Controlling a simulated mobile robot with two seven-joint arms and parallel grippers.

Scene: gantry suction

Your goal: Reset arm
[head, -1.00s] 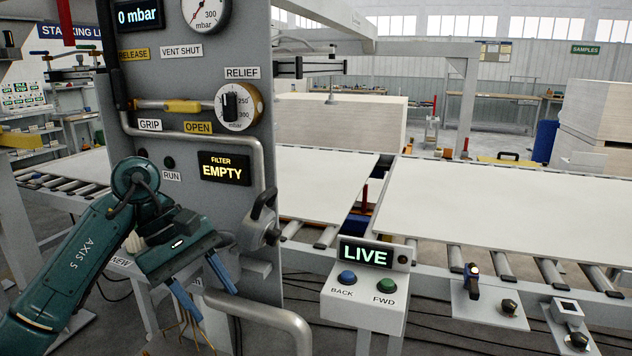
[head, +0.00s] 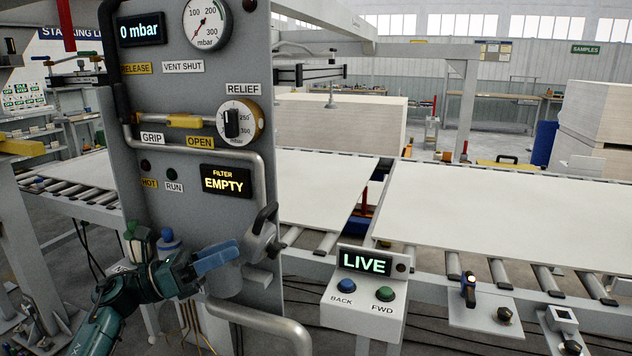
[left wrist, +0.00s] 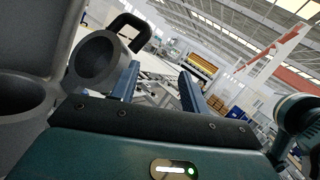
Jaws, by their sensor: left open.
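My left gripper (head: 236,252) is in front of the lower part of the grey control panel (head: 225,100), beside the grey cylindrical housing with a black-handled lever (head: 264,232). Its two blue fingers overlap in the head view. In the left wrist view the fingers (left wrist: 158,88) stand apart with nothing between them, and a grey round opening with a black handle (left wrist: 100,62) is close by the left finger. My right gripper does not show.
The panel gauge display reads 0 mbar, and the filter display (head: 226,180) reads EMPTY. A control box (head: 364,300) with a LIVE display and BACK and FWD buttons stands to the right. White boards (head: 510,205) lie on the roller conveyor behind it.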

